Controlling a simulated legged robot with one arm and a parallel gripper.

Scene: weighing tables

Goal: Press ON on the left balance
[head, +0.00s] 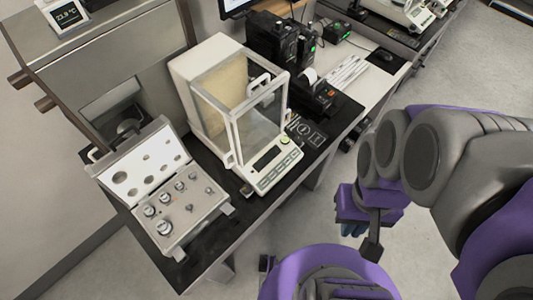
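The left balance (217,88) is a white weighing instrument with a glass draft shield, standing on the black-topped table in the middle of the view. Its front panel (280,172) carries a small dark display (267,158) and a row of buttons whose labels are too small to read. A round green spot (284,140) shows at the panel's right end. My gripper (366,238) hangs over the floor to the right of the table, apart from the balance. It is seen partly edge-on, with a dark finger pointing down, so its opening is unclear.
An open case of metal weights (168,195) lies left of the balance. Black devices (272,38) and a small printer (315,92) stand behind it to the right. Another balance (408,12) is at the far top right. The floor (430,80) right of the table is clear.

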